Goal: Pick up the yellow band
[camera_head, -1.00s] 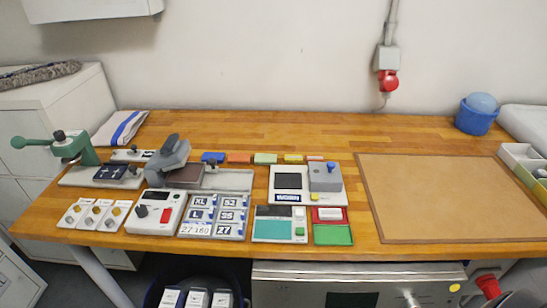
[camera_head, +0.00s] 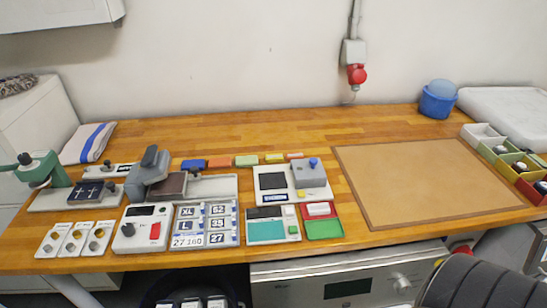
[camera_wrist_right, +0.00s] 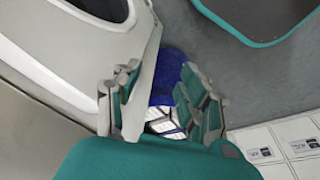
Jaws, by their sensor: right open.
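A small yellow piece (camera_head: 275,158), which looks like the yellow band, lies at the back of the equipment on the wooden bench. It is in a row of small coloured pieces, between a green piece (camera_head: 246,160) and a small orange one (camera_head: 295,156). My right gripper (camera_wrist_right: 161,105) shows only in the right wrist view. Its fingers are apart with nothing held between them. A dark blue container (camera_wrist_right: 168,72) with white items shows beyond the fingers, and no yellow piece is seen there. My left gripper is not in view.
A grey device with a blue knob (camera_head: 310,174) stands just in front of the yellow piece's right side. A grey press (camera_head: 150,172) stands further left. A brown mat (camera_head: 430,180) lies clear on the right, beside coloured bins (camera_head: 484,131).

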